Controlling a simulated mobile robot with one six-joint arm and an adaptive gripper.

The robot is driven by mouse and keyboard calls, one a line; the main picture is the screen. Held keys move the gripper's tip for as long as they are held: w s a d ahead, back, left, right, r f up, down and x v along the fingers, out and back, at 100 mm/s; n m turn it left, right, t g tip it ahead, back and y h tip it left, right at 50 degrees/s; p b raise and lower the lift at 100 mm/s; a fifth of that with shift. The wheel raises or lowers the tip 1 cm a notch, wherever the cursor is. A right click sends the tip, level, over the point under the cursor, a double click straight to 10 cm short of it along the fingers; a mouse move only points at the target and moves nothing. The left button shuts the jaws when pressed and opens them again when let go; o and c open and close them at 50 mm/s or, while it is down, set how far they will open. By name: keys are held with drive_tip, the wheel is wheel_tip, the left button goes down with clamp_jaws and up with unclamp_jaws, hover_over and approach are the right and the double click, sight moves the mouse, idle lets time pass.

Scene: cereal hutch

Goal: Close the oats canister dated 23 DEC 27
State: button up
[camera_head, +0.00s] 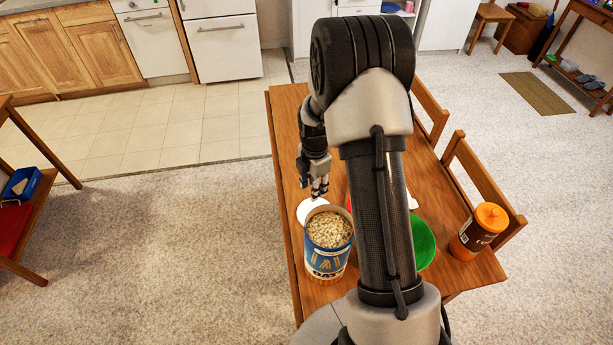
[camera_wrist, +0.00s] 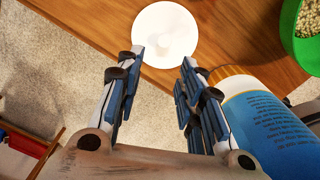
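An open blue-and-white canister marked OATS (camera_head: 329,262) stands upright on the table, full of pale flakes. Its blue side also shows at the right of the wrist view (camera_wrist: 265,125). I cannot read a date on it. A round white lid (camera_head: 306,210) lies flat on the table just behind the canister, near the table's left edge; it is also in the wrist view (camera_wrist: 165,35). My gripper (camera_head: 319,192) is above the lid, pointing down. In the wrist view its fingers (camera_wrist: 163,62) are spread apart with nothing between them.
A green container (camera_head: 424,243) stands right of my arm, partly hidden; the wrist view shows flakes in it. An orange-lidded jar (camera_head: 480,230) stands at the table's right. Something red and white is mostly hidden behind my arm. Chairs line the table's (camera_head: 286,118) right side.

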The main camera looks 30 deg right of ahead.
drive_tip(key=shift+n, duration=0.8)
drive_tip(key=f, duration=0.2)
drive_tip(key=d+f, duration=0.1)
drive_tip(key=f, duration=0.1)
drive_tip(key=shift+s+f, duration=0.1)
drive_tip(key=shift+f, duration=0.25)
drive_tip(key=shift+f+b, duration=1.5)
drive_tip(key=shift+f, duration=0.7)
drive_tip(key=shift+f, duration=0.1)
drive_tip(key=shift+f+b, duration=1.05)
drive_tip(key=shift+f, duration=0.3)
drive_tip(key=shift+r, duration=0.15)
drive_tip(key=shift+c, duration=0.5)
